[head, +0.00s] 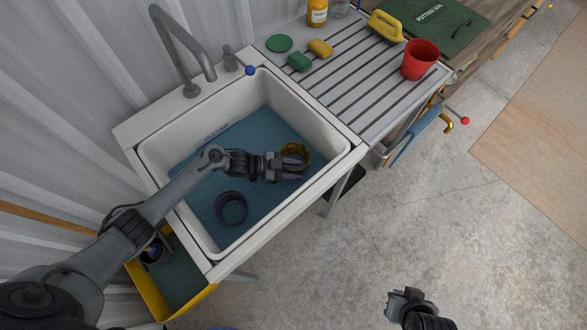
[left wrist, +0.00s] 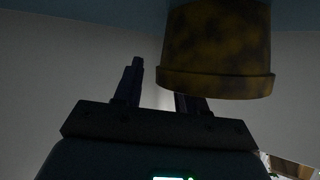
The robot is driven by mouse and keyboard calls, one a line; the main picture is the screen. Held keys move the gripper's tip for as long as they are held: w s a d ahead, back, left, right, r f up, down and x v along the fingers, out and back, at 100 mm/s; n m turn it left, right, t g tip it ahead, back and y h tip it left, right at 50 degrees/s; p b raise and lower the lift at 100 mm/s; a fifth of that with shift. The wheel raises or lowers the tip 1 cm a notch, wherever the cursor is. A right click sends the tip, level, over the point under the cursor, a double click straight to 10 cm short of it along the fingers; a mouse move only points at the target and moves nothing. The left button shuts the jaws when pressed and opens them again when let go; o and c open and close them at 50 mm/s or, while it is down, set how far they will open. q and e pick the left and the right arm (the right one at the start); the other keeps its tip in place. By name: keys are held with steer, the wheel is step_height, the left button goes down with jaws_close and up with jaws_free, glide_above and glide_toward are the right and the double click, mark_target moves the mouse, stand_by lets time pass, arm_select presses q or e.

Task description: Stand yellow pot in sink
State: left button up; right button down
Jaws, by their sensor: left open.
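The yellow pot (head: 295,149) is in the white sink (head: 345,137), toward its right side, with its open top facing up. My left gripper (head: 292,169) is open inside the sink, right at the pot and partly covering its near side. In the left wrist view the mottled yellow pot (left wrist: 218,50) fills the upper right, its rim lowest in the picture. It hides part of one finger of my left gripper (left wrist: 161,86); I cannot tell whether they touch. My right gripper (head: 405,296) is low over the floor, away from the sink; its jaws are unclear.
A dark purple pot (head: 231,208) stands on the blue sink bottom (head: 275,122), near my left arm. The grey faucet (head: 181,45) rises behind the sink.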

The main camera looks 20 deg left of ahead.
arm_select(q)
steer(key=p+v, duration=0.2)
steer(key=v, duration=1)
stand_by(0.3)
